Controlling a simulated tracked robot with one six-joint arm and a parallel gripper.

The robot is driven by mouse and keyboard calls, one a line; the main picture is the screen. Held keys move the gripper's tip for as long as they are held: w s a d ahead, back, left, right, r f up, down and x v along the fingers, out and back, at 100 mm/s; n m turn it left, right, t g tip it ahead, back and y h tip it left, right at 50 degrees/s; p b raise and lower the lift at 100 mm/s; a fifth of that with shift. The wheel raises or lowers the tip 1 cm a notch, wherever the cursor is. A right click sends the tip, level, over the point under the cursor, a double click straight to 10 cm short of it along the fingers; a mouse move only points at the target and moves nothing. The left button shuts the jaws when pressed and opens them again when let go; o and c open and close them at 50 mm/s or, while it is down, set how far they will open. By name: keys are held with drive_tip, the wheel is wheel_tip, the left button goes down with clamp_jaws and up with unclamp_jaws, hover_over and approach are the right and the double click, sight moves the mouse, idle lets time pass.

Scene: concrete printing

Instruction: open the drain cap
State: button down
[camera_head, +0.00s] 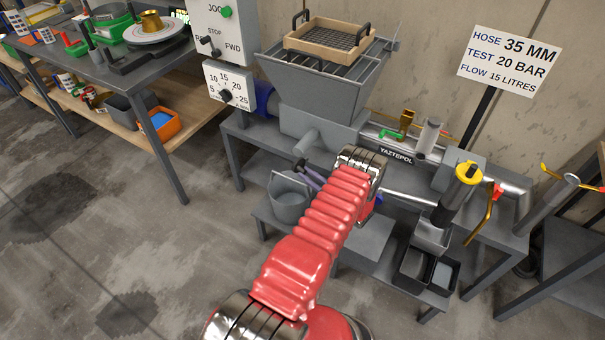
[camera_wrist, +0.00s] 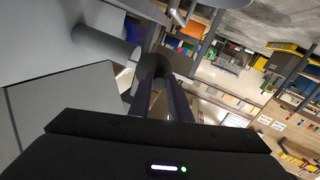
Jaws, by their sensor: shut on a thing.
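The drain cap is a small dark round piece at the end of a grey pipe stub (camera_head: 309,142) below the hopper. It shows in the wrist view as the dark cap (camera_wrist: 153,65), close against the end of the same stub (camera_wrist: 100,43). My gripper (camera_head: 302,168) has its two long fingers on the cap, and in the wrist view the fingers (camera_wrist: 158,85) are closed around it. The fingers hide part of the cap, and I cannot tell whether it is turned or loosened.
A grey bucket (camera_head: 289,203) stands on the lower shelf under the stub. The hopper (camera_head: 325,85) carries a wood-framed grate (camera_head: 330,37). To the right are a yellow-topped cylinder (camera_head: 468,172) and grey bins (camera_head: 428,268). A workbench (camera_head: 125,70) stands at left, with open floor between.

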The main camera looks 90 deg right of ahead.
drive_tip(key=shift+s+d+r, duration=0.1)
drive_tip(key=shift+s, duration=0.1)
drive_tip(key=c, duration=1.6)
unclamp_jaws()
drive_tip(key=shift+w, duration=0.1)
drive_tip(key=shift+c, duration=0.2)
drive_tip(key=v, duration=0.7)
drive_tip(key=shift+s+a, duration=0.2)
drive_tip(key=shift+a, duration=0.05)
drive_tip(key=shift+c, duration=0.2)
